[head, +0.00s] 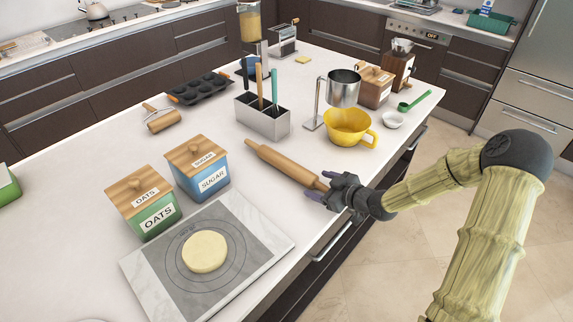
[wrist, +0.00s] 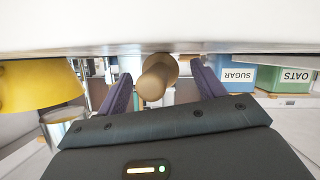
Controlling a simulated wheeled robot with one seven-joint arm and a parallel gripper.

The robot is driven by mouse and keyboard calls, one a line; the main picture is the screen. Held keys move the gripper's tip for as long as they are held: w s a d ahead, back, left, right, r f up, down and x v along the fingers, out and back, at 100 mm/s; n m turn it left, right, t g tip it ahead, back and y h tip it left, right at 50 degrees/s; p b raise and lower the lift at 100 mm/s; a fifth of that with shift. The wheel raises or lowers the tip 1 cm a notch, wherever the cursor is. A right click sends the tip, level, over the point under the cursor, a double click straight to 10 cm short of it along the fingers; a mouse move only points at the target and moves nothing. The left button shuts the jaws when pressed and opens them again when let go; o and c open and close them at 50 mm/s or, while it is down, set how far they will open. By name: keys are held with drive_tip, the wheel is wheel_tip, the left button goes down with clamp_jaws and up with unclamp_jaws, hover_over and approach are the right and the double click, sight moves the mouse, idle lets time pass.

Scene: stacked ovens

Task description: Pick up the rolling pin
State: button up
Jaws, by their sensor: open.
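The wooden rolling pin (head: 285,163) lies on the white island counter, pointing from the middle toward the front edge. In the wrist view its near handle end (wrist: 156,78) shows between my two purple-grey fingers. My gripper (head: 327,188) is at the near handle, at the counter's front edge, with its fingers open on either side. I cannot tell whether a finger touches the handle. The far part of the pin is hidden in the wrist view.
A yellow bowl (head: 348,128) stands just right of the pin, and a metal utensil holder (head: 262,119) behind it. Blue sugar (head: 204,180) and green oats (head: 152,216) canisters stand left. A marble board (head: 255,228) with dough (head: 204,251) lies in front.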

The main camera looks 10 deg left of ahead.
drive_tip(key=shift+w+a+f, duration=0.15)
drive_tip(key=shift+w+a, duration=0.1)
drive_tip(key=shift+a, duration=0.05)
drive_tip(key=c, duration=1.4)
drive_tip(key=shift+o, duration=0.2)
wheel_tip(320, 180, up, 10)
drive_tip(key=shift+r, duration=0.1)
